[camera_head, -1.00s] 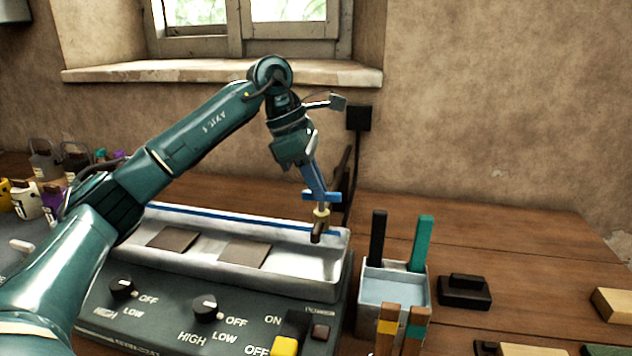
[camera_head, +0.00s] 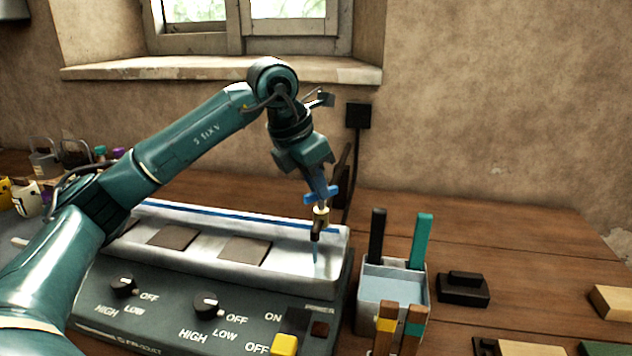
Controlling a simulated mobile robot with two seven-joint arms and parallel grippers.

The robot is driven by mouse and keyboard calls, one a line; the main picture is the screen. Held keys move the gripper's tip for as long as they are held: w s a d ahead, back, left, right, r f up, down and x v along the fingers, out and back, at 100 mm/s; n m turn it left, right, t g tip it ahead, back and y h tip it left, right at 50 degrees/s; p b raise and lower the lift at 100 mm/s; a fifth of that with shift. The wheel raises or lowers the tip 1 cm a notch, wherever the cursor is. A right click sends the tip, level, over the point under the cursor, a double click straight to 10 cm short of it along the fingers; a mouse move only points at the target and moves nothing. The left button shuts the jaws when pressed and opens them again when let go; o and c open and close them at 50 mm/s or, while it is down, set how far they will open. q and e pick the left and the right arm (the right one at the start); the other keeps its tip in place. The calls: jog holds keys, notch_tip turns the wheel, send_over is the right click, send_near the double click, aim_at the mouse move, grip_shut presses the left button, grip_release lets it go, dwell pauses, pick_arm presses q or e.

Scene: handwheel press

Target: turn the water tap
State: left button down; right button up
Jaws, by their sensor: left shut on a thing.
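The water tap has a blue handle (camera_head: 318,196) on top, a pale brass-coloured body (camera_head: 320,214) below it and a dark spout (camera_head: 316,231) pointing down. It stands at the back right end of the long metal trough (camera_head: 300,268). A thin bluish stream of water (camera_head: 315,256) shows below the spout, over the trough. My left gripper (camera_head: 322,191) comes down from above and is shut on the blue handle. Its fingers partly cover the handle. My right gripper is not in view.
A grey control panel with knobs (camera_head: 207,305) and a yellow switch (camera_head: 284,345) fronts the trough. A tool holder (camera_head: 393,284) with upright handles stands right of it. A black block (camera_head: 464,290) lies further right. Bare table lies behind these.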

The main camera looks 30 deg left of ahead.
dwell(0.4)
pick_arm(q)
jog(key=c, duration=1.5)
grip_release()
jog(key=shift+r, duration=0.1)
jog(key=v, duration=1.3)
jog(key=shift+s+d+p, duration=0.1)
jog(key=shift+p, duration=0.25)
